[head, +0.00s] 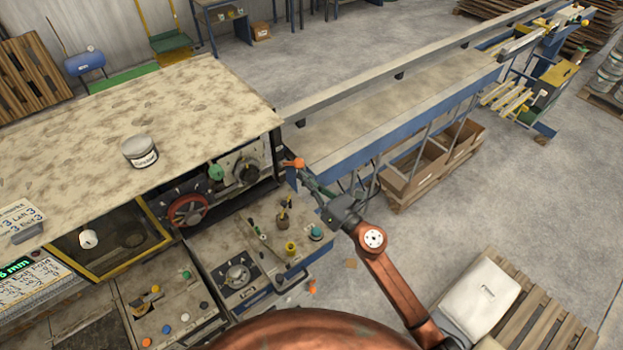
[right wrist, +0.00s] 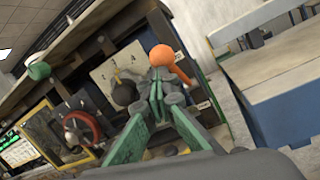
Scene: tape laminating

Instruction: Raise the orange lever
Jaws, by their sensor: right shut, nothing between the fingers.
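The orange lever (head: 294,163) shows its round orange knob at the right end of the machine's front panel, below the worktop corner. In the right wrist view the knob (right wrist: 162,56) stands just beyond and above the fingertips, with its arm running down to the right behind them. My right gripper (head: 306,179) is shut and empty, close to the lever. Its green fingers also show in the right wrist view (right wrist: 163,92), tips together and overlapping the area below the knob. Whether they touch the lever I cannot tell. My left gripper is not in view.
Left of the lever are a black knob (head: 246,172), a green knob (head: 215,172) and a red handwheel (head: 188,211). The worktop (head: 90,120) overhangs the panel. A blue-edged conveyor (head: 390,125) runs off to the right. A control box (head: 265,240) stands below.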

